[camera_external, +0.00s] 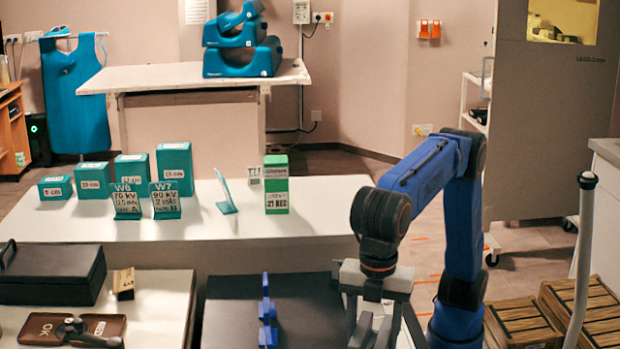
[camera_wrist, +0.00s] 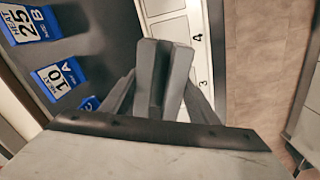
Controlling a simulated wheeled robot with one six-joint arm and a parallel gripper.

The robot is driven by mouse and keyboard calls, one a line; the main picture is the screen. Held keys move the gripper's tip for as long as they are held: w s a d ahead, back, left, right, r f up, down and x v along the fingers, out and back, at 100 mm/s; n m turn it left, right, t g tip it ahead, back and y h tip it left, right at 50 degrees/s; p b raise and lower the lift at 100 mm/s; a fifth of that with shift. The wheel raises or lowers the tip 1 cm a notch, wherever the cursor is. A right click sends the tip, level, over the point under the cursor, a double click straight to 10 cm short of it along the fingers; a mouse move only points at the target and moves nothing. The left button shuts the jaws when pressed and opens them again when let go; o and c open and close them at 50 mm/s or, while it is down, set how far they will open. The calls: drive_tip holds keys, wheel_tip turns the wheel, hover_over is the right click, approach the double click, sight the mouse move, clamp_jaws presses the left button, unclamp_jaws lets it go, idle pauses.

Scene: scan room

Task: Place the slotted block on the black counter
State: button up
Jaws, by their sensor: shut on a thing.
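My gripper (camera_external: 376,318) is over the right edge of the black counter (camera_external: 225,318), pointing down. In the wrist view my gripper (camera_wrist: 160,105) has its dark grey fingers closed around a lighter grey piece with a dark gap down its middle, which looks like the slotted block (camera_wrist: 147,75). Only its upright prongs show clearly. Pale parts of it seem to show between the fingers in the outside view; its underside is hidden. The black counter also shows at upper left in the wrist view (camera_wrist: 95,30).
Blue-based cards (camera_wrist: 62,78) marked 25 and 10 stand on the counter; they are seen edge-on outside (camera_external: 267,315). A white numbered panel (camera_wrist: 178,28) lies right of the counter. A black case (camera_external: 50,275) and brown tray (camera_external: 38,325) are left.

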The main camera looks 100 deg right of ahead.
sight(372, 342)
drive_tip(key=shift+f, duration=2.35)
drive_tip(key=o, duration=1.8)
drive_tip(key=shift+f, duration=0.1)
